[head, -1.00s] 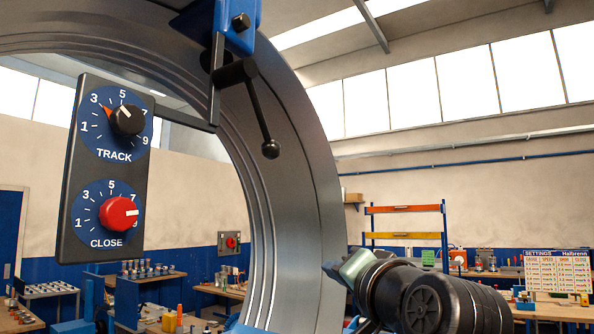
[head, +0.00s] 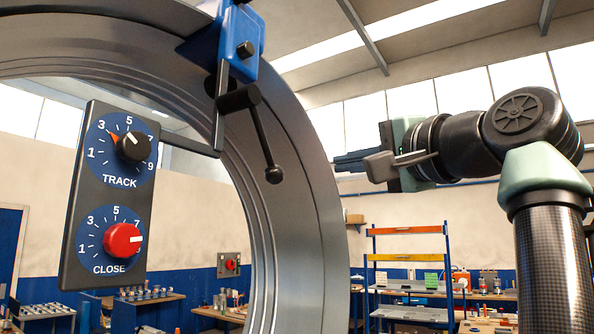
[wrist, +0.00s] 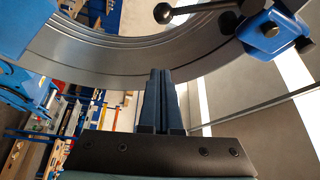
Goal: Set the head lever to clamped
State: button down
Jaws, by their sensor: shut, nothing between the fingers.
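The head lever (head: 264,142) is a dark rod with a black ball knob (head: 274,174), hanging down and slightly right from a dark hub (head: 239,97) under the blue head (head: 236,42). The ring-shaped steel duct (head: 300,215) passes behind it. In the wrist view the knob (wrist: 163,13) and the blue head (wrist: 272,30) show at the top right. My gripper (head: 338,162) is to the right of the lever and clear of it, pointing left at about knob height in the picture. In the wrist view its fingers (wrist: 161,75) are together and empty. No clamped marking is readable.
A control panel (head: 108,200) with a black TRACK knob (head: 132,144) and a red CLOSE knob (head: 122,240) hangs left of the lever. A shelf rack (head: 408,256) and workbenches stand in the background. Open air lies between my gripper and the knob.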

jog(key=w+a+p, duration=0.6)
jog(key=a+p, duration=0.1)
jog(key=p, duration=0.1)
jog(key=shift+a, duration=0.2)
dwell(0.4)
jog(key=shift+s, duration=0.1)
